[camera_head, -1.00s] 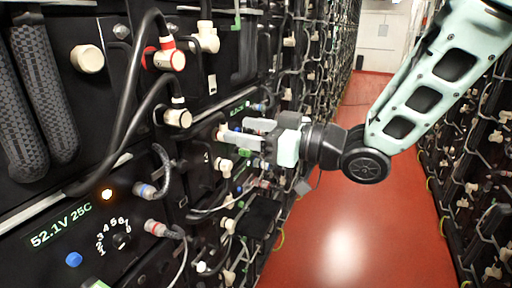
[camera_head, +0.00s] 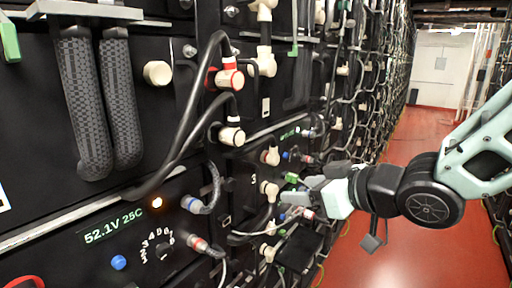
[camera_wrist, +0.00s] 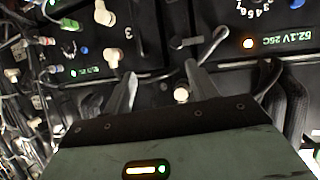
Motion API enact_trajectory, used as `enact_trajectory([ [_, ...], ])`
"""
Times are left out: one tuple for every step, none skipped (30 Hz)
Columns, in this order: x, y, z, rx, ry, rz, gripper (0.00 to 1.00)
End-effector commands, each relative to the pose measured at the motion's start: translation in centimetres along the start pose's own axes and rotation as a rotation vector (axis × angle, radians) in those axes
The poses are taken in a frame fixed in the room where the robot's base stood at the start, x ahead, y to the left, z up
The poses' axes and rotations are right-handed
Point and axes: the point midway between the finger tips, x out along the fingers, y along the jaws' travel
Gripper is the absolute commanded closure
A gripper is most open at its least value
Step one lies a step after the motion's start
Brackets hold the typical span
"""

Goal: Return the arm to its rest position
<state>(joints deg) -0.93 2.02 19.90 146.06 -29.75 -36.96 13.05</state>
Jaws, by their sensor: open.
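My gripper (camera_head: 300,188) reaches in from the right in the head view, close in front of the battery rack's lower connectors. In the wrist view its two fingers (camera_wrist: 160,84) stand apart with nothing between them. The pale green arm (camera_head: 480,150) extends from the right edge of the head view over the aisle. From the head view I cannot tell whether the fingertips touch the rack.
The black battery rack (camera_head: 140,80) fills the left, with cables, cream connectors and two dark grips (camera_head: 110,110). A display (camera_head: 113,227) reads 52.1V 25C. The red aisle floor (camera_head: 385,245) is clear. Another rack stands at the far right.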

Motion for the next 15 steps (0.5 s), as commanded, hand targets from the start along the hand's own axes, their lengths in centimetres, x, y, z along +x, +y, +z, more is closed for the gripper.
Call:
enact_trajectory([
  [-0.1,-0.7,1.3,0.000,-0.083,0.019,0.42],
  [-0.2,-1.0,2.2,0.003,-0.138,0.034,0.42],
  [-0.5,-1.5,3.4,0.008,-0.213,0.049,0.42],
  [-0.8,-1.9,4.3,0.012,-0.270,0.058,0.42],
  [-1.2,-2.3,5.2,0.017,-0.326,0.065,0.42],
  [-1.9,-3.0,6.5,0.023,-0.403,0.071,0.42],
  [-2.5,-3.6,7.4,0.029,-0.461,0.073,0.42],
  [-3.1,-4.2,8.3,0.034,-0.520,0.073,0.42],
  [-4.1,-5.2,9.4,0.041,-0.598,0.069,0.42],
  [-4.9,-5.9,10.2,0.046,-0.655,0.064,0.42],
  [-5.7,-6.6,10.9,0.052,-0.711,0.057,0.42],
  [-6.9,-7.6,11.9,0.060,-0.784,0.046,0.42],
  [-7.8,-8.3,12.5,0.063,-0.833,0.035,0.42],
  [-8.6,-9.0,13.0,0.068,-0.880,0.025,0.42],
  [-9.7,-9.8,13.6,0.074,-0.937,0.010,0.42],
])
